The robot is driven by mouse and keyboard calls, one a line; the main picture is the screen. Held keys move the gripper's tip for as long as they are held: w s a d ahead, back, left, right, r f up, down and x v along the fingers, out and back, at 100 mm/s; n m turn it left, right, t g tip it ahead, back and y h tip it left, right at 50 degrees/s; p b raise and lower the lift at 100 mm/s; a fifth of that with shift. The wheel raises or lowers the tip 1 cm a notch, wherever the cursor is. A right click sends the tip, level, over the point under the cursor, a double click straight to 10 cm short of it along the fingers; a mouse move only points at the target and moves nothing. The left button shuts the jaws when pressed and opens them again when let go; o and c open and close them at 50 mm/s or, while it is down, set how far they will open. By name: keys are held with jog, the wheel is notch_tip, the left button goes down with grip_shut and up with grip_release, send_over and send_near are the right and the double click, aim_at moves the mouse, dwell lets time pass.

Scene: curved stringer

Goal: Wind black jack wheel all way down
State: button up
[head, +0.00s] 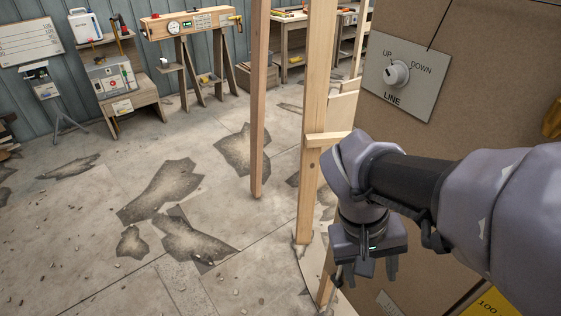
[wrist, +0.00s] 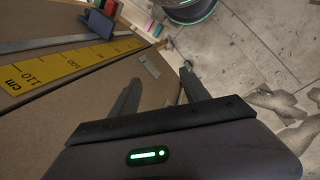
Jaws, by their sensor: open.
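I cannot make out a black jack wheel for certain in either view. My gripper (head: 366,272) points down in front of the brown panel's lower left part in the head view. In the wrist view its two fingers (wrist: 160,82) are spread apart with nothing between them. My arm hides part of the panel.
Upright wooden posts (head: 316,120) stand just left of my gripper. A yellow centimetre scale (wrist: 70,68) runs along the brown surface in the wrist view. Workbenches (head: 190,26) line the back wall. The cracked concrete floor (head: 90,220) at left is mostly open.

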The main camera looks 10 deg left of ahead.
jog(key=w+a+f+n+t+h, duration=0.4)
jog(key=a+f+n, duration=0.1)
jog(key=f, duration=0.3)
jog(key=w+a+f+n+t+h, duration=0.35)
jog(key=w+f+n, duration=0.2)
jog(key=f, duration=0.25)
jog(key=w+a+f+n+t+h, duration=0.4)
jog(key=a+f+n, duration=0.2)
jog(key=f, duration=0.2)
jog(key=b+x, duration=0.3)
jog(key=x, duration=1.4)
jog(key=shift+d+f, duration=0.25)
jog(key=shift+f, duration=0.1)
jog(key=shift+m, duration=0.25)
jog(key=shift+c, duration=0.2)
grip_shut()
